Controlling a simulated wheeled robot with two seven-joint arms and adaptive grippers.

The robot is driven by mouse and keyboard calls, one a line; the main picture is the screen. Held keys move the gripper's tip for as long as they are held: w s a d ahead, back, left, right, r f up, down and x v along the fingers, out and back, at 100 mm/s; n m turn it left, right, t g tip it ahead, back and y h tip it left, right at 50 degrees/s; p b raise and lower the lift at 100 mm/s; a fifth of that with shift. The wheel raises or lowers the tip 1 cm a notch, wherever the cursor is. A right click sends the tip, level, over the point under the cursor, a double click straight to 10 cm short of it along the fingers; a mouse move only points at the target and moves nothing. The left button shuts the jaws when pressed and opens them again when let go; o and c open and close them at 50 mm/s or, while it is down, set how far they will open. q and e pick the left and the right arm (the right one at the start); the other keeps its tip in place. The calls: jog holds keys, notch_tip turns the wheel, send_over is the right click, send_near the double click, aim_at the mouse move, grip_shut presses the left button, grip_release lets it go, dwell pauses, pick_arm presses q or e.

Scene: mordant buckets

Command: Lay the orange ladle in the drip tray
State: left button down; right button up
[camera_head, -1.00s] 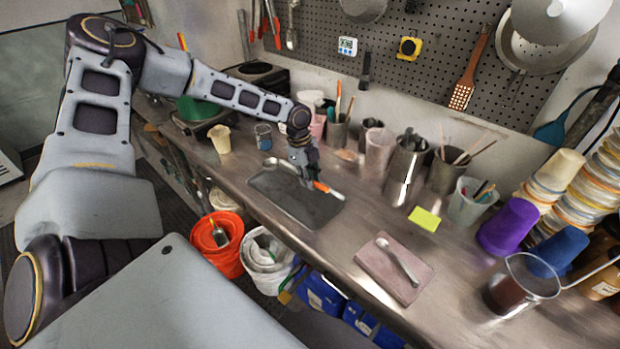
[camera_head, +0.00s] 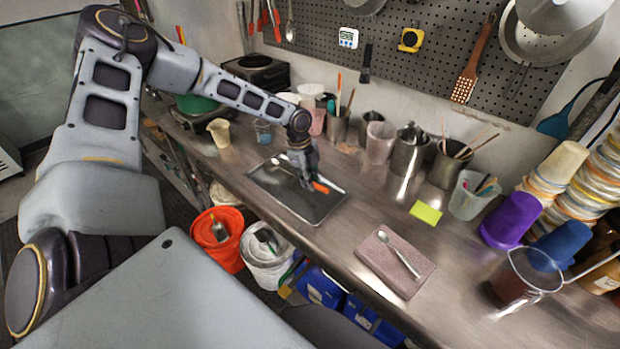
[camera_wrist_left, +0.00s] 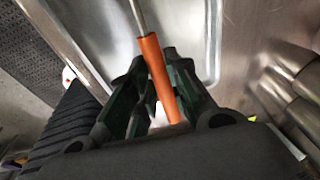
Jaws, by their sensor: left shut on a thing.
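The orange ladle shows its orange handle (camera_head: 321,187) and a thin metal shaft, with its bowl end toward the back left of the tray. My left gripper (camera_head: 307,178) points down over the tray and is shut on the handle. The left wrist view shows the orange handle (camera_wrist_left: 155,75) between the dark fingers, the shaft running up and away. The dark grey drip tray (camera_head: 318,212) lies flat on the metal bench. The ladle is over the tray; I cannot tell whether it touches the tray floor. My right gripper is not in view.
A pink slab (camera_head: 372,262) with a metal spoon (camera_head: 400,256) lies to the right. A yellow note (camera_head: 426,213) lies near it. Several cups stand behind the tray. An orange bucket (camera_head: 228,262) and a white bucket (camera_head: 266,275) stand below the bench front.

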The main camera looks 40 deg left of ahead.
pick_arm(q)
jog(key=c, duration=1.3)
grip_release()
jog(key=shift+o, duration=0.2)
notch_tip(320, 180, up, 12)
jog(key=a, duration=0.2)
jog(key=shift+s+f, duration=0.15)
jog(key=shift+s, duration=0.3)
dwell(0.6)
